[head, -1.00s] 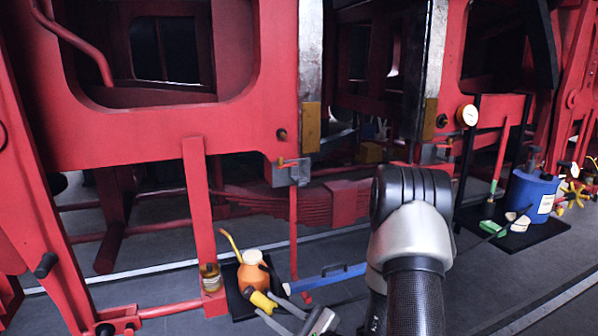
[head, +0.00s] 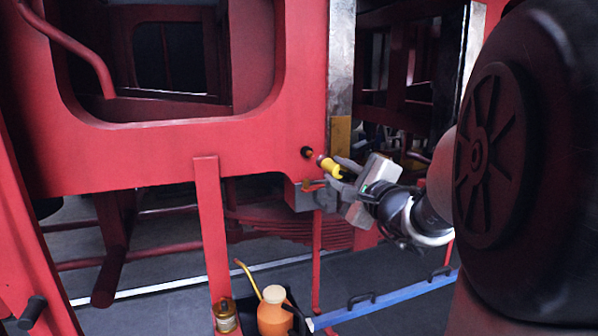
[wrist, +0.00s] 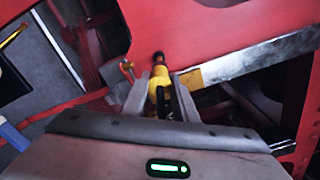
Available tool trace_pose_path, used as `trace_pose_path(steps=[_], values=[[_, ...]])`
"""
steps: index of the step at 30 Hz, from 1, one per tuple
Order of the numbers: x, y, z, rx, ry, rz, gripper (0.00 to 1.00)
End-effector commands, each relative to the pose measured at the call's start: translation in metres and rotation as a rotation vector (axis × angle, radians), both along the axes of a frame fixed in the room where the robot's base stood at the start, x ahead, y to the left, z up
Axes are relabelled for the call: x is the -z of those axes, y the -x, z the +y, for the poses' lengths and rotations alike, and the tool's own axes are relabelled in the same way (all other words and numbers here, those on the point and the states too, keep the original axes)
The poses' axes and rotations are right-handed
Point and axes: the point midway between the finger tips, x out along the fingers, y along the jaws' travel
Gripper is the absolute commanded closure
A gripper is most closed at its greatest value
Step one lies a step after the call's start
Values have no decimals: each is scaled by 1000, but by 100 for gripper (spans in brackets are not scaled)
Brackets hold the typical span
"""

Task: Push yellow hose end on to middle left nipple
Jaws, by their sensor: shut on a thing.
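My gripper (head: 342,171) is shut on the yellow hose end (head: 328,166), which points up and left at the red frame plate. The hose end also shows between the fingers in the wrist view (wrist: 159,79). A dark nipple (head: 306,152) sticks out of the plate just ahead of the hose end's tip. In the wrist view the nipple (wrist: 158,58) lies roughly in line with the hose end. The two are very close; I cannot tell whether they touch. The hose behind the fingers is mostly hidden.
A red plate (head: 170,150) fills the left, with a metal bar and brass block (head: 340,133) right of the nipple. A grey bracket (head: 305,195) sits just below. An orange can (head: 274,312), a glass jar (head: 225,316) and a blue bar (head: 390,298) are low down.

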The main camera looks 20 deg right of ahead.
Motion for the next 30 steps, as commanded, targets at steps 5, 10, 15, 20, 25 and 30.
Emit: trace_pose_path(steps=[5, 10, 15, 20, 25, 30], values=[[-1, -15, 1, -3, -1, 2, 100], [-1, -31, 1, -2, 0, 1, 100], [-1, -42, 2, -2, 0, 0, 100], [0, -46, 2, -2, 1, 0, 100], [0, -46, 2, -2, 1, 0, 100], [0, -46, 2, -2, 1, 0, 100]])
